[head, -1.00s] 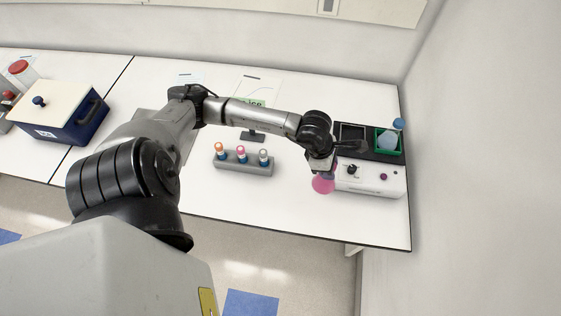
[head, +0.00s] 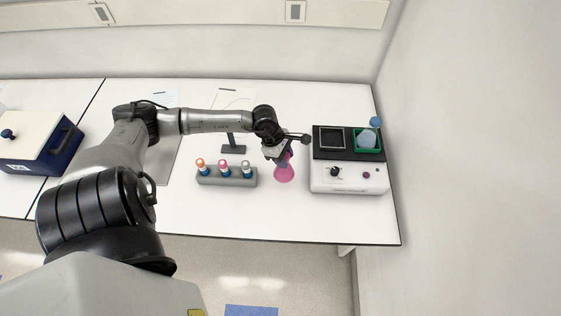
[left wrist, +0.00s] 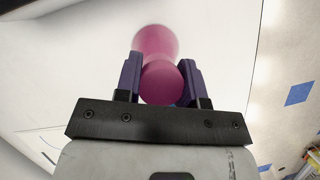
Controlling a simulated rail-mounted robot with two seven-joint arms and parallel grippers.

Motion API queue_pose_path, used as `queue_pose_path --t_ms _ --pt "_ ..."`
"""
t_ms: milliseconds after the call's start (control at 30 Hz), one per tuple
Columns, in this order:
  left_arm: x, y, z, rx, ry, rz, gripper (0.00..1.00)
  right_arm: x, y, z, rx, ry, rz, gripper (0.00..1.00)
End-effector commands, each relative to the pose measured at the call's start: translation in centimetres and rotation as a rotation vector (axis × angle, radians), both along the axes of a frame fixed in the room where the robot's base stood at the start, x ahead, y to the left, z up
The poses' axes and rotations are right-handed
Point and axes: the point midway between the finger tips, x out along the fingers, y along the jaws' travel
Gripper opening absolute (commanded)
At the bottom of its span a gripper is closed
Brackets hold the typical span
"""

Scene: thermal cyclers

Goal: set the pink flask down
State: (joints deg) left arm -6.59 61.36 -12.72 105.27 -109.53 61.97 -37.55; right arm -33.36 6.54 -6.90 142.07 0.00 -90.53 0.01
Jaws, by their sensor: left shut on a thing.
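The pink flask (head: 284,172) is in the head view, between the tube rack and the shaker. My left gripper (head: 279,157) is shut on its upper part from above. In the left wrist view the flask (left wrist: 155,42) sits between the two purple fingers of the gripper (left wrist: 160,84), with its wider part beyond them. I cannot tell whether the flask's base touches the table. My right gripper is not in view.
A grey rack (head: 227,178) with three capped tubes stands left of the flask. A white and black shaker (head: 349,177) with a green holder (head: 368,141) stands to the right. A blue box (head: 38,153) is far left. White table (head: 270,218) in front is clear.

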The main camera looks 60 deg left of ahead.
Motion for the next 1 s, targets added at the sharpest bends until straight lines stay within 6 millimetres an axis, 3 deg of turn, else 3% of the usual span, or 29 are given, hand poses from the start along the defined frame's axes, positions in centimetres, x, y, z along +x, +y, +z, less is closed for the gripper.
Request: queue_pose_path --t_ms 167,367,700,1000 --pt "-0.4 1.4 -0.9 -0.001 -0.001 0.002 0.00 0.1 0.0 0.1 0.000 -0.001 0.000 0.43" --pt "-0.4 1.7 -1.4 -0.002 -0.002 0.001 0.00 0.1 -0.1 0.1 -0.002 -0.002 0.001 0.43" --pt "-0.4 1.6 -5.0 -0.003 -0.001 0.002 0.00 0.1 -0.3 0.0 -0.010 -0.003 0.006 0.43" --pt "-0.4 1.7 -5.2 -0.001 -0.002 0.000 0.00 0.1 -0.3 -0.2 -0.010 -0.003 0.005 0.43"
